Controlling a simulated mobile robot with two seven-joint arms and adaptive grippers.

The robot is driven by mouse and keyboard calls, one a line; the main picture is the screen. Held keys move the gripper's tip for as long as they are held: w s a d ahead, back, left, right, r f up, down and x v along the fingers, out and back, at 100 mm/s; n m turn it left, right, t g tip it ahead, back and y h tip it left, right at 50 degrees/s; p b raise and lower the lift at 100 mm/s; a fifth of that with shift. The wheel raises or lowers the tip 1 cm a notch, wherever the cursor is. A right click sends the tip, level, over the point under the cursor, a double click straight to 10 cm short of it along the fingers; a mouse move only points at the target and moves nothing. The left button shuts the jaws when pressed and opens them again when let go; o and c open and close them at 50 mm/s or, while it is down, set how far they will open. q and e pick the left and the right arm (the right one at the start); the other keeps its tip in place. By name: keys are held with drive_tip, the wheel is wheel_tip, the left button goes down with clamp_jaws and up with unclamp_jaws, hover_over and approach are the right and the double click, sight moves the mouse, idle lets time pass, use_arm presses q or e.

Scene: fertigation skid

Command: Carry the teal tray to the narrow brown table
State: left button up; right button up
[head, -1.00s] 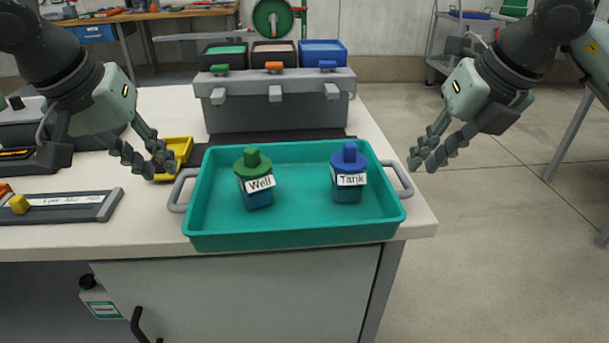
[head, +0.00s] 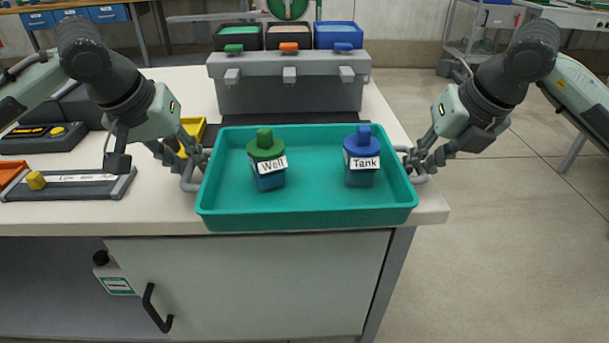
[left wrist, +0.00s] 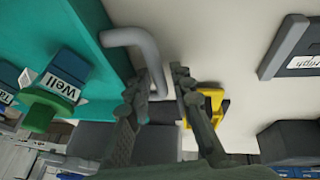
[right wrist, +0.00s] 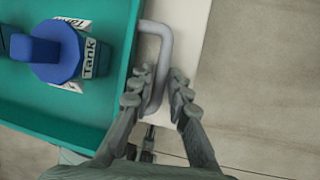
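The teal tray (head: 310,215) sits level on the white bench near its front edge. A Well bottle with a green cap (head: 267,160) and a Tank bottle with a blue cap (head: 361,157) stand upright in it. My left gripper (head: 194,162) is at the tray's left grey handle; in the left wrist view its open fingers lie either side of the handle (left wrist: 148,42). My right gripper (head: 414,161) is at the right handle; in the right wrist view its open fingers straddle the handle (right wrist: 166,48). I cannot make out a narrow brown table.
A grey rack (head: 290,92) with several coloured bins stands behind the tray. A yellow bin (head: 192,133) is close behind my left gripper. A grey label board (head: 75,187) lies to the left. Open floor (head: 510,240) lies right of the bench.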

use_arm(q)
drive_tip(key=shift+w+f, duration=0.15)
drive_tip(key=shift+f, duration=0.2)
use_arm(e)
drive_tip(key=shift+w+a+f, duration=0.1)
drive_tip(key=shift+w+f, duration=0.05)
drive_tip(key=shift+f, duration=0.25)
use_arm(q)
drive_tip(key=shift+c, duration=0.2)
clamp_jaws()
use_arm(e)
clamp_jaws()
use_arm(q)
drive_tip(key=shift+r, duration=0.1)
use_arm(e)
drive_tip(key=shift+r, duration=0.1)
